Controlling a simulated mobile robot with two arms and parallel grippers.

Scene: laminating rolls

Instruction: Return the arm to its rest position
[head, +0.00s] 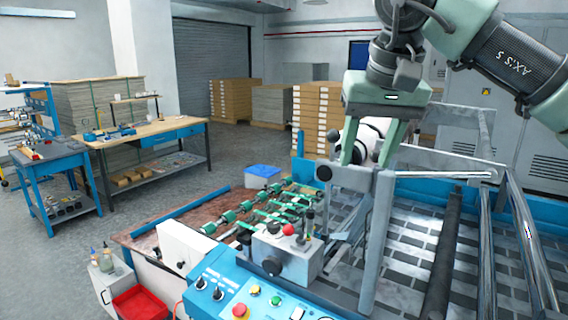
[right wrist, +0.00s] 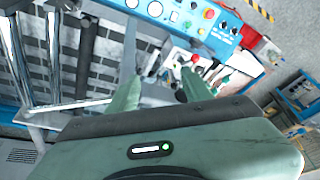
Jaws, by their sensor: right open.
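My right gripper (head: 368,158) hangs from the arm at the upper right in the head view, fingers pointing down. It is open, with a clear gap between its two green fingers. In the right wrist view the fingers (right wrist: 160,88) are spread, and nothing is held between them. It is above the laminating machine (head: 420,255), near its metal frame. A white rounded part (head: 370,136) shows behind the fingers in the head view; I cannot tell whether it touches them. My left gripper is not in view.
The machine's blue control panel (head: 262,292) has several buttons, and a grey control box (head: 290,255) stands behind it. Metal rails (head: 487,240) rise at the right. A red bin (head: 140,303) is at lower left. Workbenches (head: 150,134) and stacked pallets (head: 232,98) stand farther back. Open floor lies left.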

